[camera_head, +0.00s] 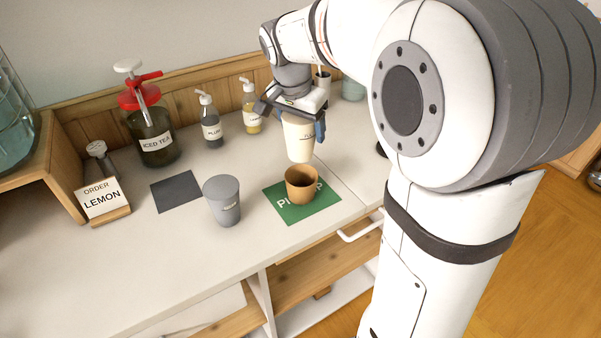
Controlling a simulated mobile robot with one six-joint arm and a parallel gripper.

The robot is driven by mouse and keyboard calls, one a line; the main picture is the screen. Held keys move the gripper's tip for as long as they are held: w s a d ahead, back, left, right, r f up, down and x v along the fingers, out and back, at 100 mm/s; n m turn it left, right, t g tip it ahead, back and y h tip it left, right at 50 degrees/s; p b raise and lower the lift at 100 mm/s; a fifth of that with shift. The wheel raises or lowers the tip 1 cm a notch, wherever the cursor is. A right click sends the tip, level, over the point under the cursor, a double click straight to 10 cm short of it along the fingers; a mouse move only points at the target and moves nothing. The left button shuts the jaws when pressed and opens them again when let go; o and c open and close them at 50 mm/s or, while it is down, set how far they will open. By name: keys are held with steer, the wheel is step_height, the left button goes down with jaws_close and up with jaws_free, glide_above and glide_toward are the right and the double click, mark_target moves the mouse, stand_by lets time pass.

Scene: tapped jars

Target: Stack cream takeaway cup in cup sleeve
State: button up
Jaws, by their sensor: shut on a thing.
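The cream takeaway cup (299,142) is held upright in my gripper (298,120), which is shut around its upper part. The cup hangs above and slightly behind the brown cup sleeve (301,188), and its base appears just above the sleeve's rim. The sleeve stands upright, its open top facing up, on a green mat (291,213) with white lettering. The sleeve hides part of that lettering. My gripper's body and wrist cover the cup's top.
A grey cup (223,203) stands left of the mat. Behind it are a dark square mat (178,191), an iced tea jar (152,140), a dark pump bottle (211,128) and a yellow one (251,118). A lemon order sign (104,200) stands at the left.

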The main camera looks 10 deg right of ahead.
mark_target(303, 162)
steer(key=x, duration=0.3)
steer(key=s+x, duration=0.1)
steer(key=x, duration=0.2)
steer(key=a+x, duration=0.1)
steer(key=x, duration=0.2)
steer(key=shift+s+a+f, duration=0.15)
steer(key=shift+s+f, duration=0.1)
steer(key=shift+s, duration=0.15)
steer(key=shift+f+b, duration=0.7)
steer(key=shift+b, duration=0.1)
steer(key=o, duration=1)
steer(key=shift+r, duration=0.1)
steer(key=shift+c, duration=0.2)
